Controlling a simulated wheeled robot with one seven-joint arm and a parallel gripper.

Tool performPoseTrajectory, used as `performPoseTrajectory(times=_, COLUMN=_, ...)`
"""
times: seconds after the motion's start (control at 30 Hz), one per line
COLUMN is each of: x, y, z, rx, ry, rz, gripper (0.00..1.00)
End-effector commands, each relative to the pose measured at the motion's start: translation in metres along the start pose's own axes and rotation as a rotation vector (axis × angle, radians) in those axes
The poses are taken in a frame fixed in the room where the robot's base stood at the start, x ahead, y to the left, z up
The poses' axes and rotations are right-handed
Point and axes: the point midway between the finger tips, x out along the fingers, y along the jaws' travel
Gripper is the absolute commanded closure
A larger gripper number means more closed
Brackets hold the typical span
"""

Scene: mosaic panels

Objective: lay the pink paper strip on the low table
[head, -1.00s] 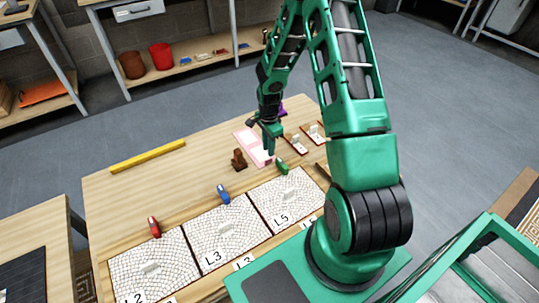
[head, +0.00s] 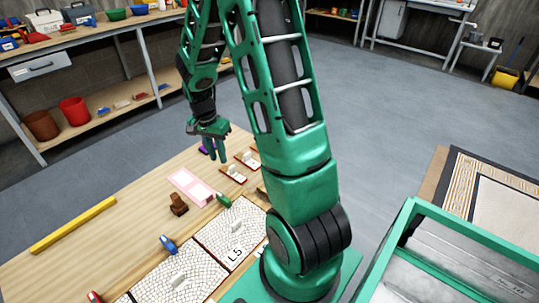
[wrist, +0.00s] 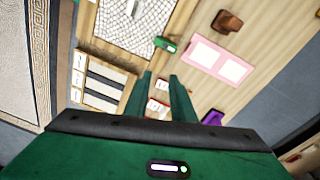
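The pink paper strip (head: 191,187), with two pale squares on it, lies flat on the wooden worktable (head: 110,235). It also shows whole in the wrist view (wrist: 220,60), to the right of the fingers. My gripper (head: 217,155) is above the table's far end, beyond the strip and apart from it. In the wrist view the two green fingers (wrist: 161,80) stand apart with nothing between them. I cannot tell which surface is the low table; a Greek-key patterned panel (head: 490,180) lies low at the right.
Near the strip are a brown wooden block (head: 178,205), a green tool (head: 223,200), small red-edged trays (head: 233,172) and a purple item (wrist: 212,117). Mosaic panels (head: 228,238) fill the near side, and a yellow bar (head: 74,225) lies left. A green-framed cart (head: 440,255) stands at right.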

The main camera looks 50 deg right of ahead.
Motion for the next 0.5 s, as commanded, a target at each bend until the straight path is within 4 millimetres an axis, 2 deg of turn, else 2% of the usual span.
performPoseTrajectory(times=0.03, x=-0.020, y=0.014, z=0.000, rx=-0.039, ry=0.012, rz=0.000, gripper=0.77)
performPoseTrajectory(times=0.2, x=-0.070, y=0.063, z=0.006, rx=-0.172, ry=0.025, rz=0.015, gripper=0.77)
performPoseTrajectory(times=0.5, x=-0.133, y=0.153, z=0.038, rx=-0.403, ry=0.006, rz=0.006, gripper=0.77)
